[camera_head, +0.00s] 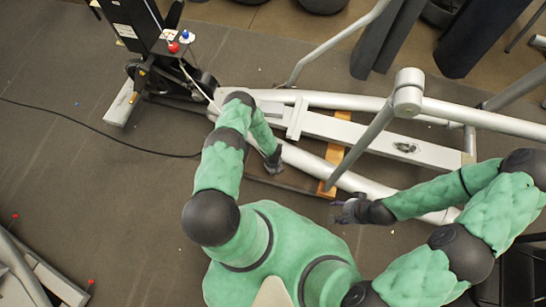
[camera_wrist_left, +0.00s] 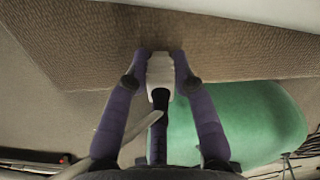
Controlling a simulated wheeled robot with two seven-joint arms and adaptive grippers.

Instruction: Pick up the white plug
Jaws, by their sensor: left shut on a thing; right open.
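The white plug (camera_wrist_left: 160,74) is between the purple fingers of my left gripper (camera_wrist_left: 160,58) in the left wrist view. The fingers are shut on it from both sides, and a dark part extends from its near end. In the head view my left gripper (camera_head: 273,163) is over the silver frame's lower edge, and the plug is too small or hidden to make out there. My right gripper (camera_head: 346,207) is open and appears empty, to the right of the left one.
The silver elliptical frame (camera_head: 430,152) spans the right and middle, with an orange wooden block (camera_head: 335,158) under it. A black upright (camera_head: 135,22) with red and blue knobs stands upper left. A black cable (camera_head: 100,132) crosses the otherwise mostly clear left floor.

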